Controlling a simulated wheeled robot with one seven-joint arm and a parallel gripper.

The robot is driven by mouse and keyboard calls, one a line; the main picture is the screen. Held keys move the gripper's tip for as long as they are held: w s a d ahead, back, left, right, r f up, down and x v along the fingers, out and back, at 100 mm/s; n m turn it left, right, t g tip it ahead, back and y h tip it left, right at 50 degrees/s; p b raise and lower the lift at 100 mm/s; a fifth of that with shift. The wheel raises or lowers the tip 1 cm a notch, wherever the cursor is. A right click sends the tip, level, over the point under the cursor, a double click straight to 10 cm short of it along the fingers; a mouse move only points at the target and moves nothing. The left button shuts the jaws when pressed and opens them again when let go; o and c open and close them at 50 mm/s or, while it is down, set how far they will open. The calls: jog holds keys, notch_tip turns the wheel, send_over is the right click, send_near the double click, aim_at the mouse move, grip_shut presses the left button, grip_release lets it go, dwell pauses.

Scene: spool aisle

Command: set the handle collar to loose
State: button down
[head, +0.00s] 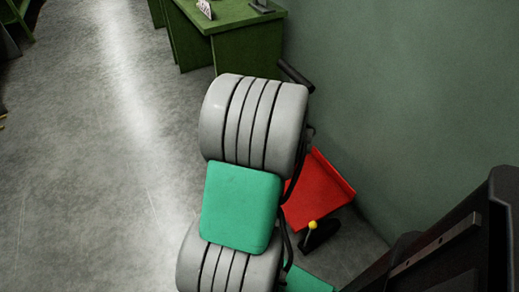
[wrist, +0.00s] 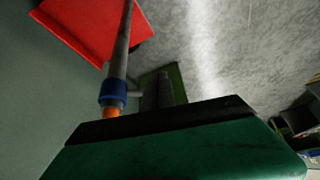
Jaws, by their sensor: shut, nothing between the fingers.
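The handle is a grey pole (wrist: 121,45) that runs down from a red pan (wrist: 88,22) in the wrist view. The blue collar (wrist: 113,93) sits around the pole, with an orange section (wrist: 111,112) just below it. My gripper (wrist: 165,120) fills the bottom of the wrist view as a dark-edged green shape. It is shut and empty, and it hides the pole below the orange section. I cannot tell whether it touches the pole. In the head view my arm hides the collar; the red pan (head: 318,190) shows at its right.
A green bench (head: 228,40) stands at the back, by the green wall (head: 400,80) on the right. A yellow-knobbed lever (head: 313,226) stands near the red pan. A dark structure (head: 455,240) fills the lower right.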

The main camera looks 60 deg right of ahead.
jog(key=shift+w+d+r, duration=0.2)
jog(key=shift+w, duration=0.1)
dwell(0.4)
jog(key=s+a+r+p, duration=0.3)
jog(key=s+a+r, duration=0.3)
jog(key=r, duration=0.1)
jog(key=shift+a+r, duration=0.3)
jog(key=shift+a, duration=0.1)
